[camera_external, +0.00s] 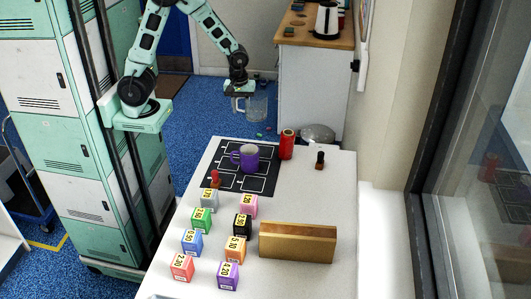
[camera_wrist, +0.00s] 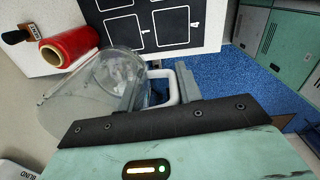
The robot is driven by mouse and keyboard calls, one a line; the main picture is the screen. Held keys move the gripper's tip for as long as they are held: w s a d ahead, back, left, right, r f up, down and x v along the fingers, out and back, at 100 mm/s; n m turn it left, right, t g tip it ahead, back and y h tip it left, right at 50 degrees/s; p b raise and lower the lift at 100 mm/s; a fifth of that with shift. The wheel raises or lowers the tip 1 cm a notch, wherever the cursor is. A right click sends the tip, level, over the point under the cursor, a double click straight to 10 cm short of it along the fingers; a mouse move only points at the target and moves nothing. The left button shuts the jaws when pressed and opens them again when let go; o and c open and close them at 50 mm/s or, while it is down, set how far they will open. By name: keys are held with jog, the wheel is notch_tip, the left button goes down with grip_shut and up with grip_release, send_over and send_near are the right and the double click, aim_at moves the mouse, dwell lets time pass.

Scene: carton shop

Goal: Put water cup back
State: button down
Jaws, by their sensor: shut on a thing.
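A clear glass cup (camera_external: 258,107) with a pale handle is held in the air beyond the far edge of the white table, above the blue floor. In the wrist view the clear cup (camera_wrist: 98,92) lies tilted across the left half of the picture. My gripper (camera_external: 241,101) is shut on the cup's handle. In the wrist view my gripper (camera_wrist: 160,88) shows its fingers at the handle; part of the grip is hidden.
A wooden-topped counter (camera_external: 300,40) with a kettle (camera_external: 327,20) stands behind.

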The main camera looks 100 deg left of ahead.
jog(key=w+d, duration=0.4)
jog(key=w, duration=0.3)
jog(key=w+d, duration=0.5)
jog(key=w, duration=0.2)
jog(key=w+d+m+b, duration=0.1)
jog(key=w+d, duration=0.4)
jog(key=d, duration=0.3)
jog(key=w+d+b, duration=0.1)
jog(key=w+d, duration=0.4)
jog(key=d, duration=0.3)
jog(key=f+p, duration=0.1)
jog(key=f, duration=0.4)
jog(key=f+p, duration=0.1)
jog(key=f, duration=0.4)
jog(key=f+p, duration=0.1)
jog(key=f, duration=0.4)
jog(key=shift+a, duration=0.25)
jog(key=shift+f, duration=0.15)
jog(key=c, duration=0.9)
grip_release()
jog(key=shift+c, duration=0.2)
